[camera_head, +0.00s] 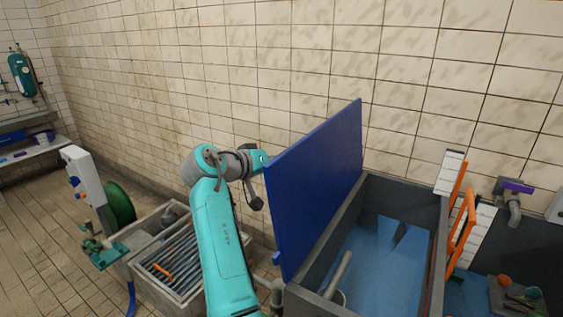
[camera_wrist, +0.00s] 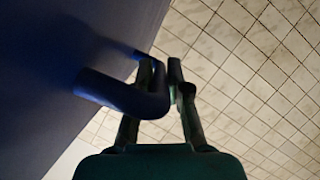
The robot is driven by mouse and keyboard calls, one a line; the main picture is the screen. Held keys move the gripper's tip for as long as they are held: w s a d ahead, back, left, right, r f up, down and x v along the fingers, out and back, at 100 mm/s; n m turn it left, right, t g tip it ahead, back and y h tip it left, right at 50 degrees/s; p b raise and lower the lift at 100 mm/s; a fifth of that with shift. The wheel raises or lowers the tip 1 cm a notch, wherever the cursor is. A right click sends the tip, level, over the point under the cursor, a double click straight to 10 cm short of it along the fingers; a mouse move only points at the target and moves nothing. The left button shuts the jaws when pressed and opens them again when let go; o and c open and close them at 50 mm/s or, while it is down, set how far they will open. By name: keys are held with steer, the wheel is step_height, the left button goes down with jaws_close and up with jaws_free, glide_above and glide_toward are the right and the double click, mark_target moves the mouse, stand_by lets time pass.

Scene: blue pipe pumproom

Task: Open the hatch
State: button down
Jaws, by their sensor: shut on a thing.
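The blue hatch (camera_head: 315,185) stands raised, close to upright, along the left edge of a grey tank (camera_head: 405,190). The tank's inside is open to view, with a blue floor and a pipe-like piece in it. My gripper (camera_head: 256,204) is at the left side of the hatch, partly hidden behind it in the head view. In the wrist view the hatch (camera_wrist: 65,70) fills the left side, and its dark blue handle (camera_wrist: 125,95) reaches between the fingers. My gripper (camera_wrist: 167,88) is shut on the handle there.
A tiled wall (camera_head: 270,60) stands close behind the arm and hatch. A trough with a metal grate (camera_head: 180,265) is at lower left, near a white control box (camera_head: 82,175) and a green reel (camera_head: 119,205). An orange frame (camera_head: 460,230) stands right of the tank.

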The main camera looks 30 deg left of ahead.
steer(key=shift+f, duration=0.1)
steer(key=c, duration=1.1)
jaws_free()
steer(key=shift+c, duration=0.2)
steer(key=v, duration=1.2)
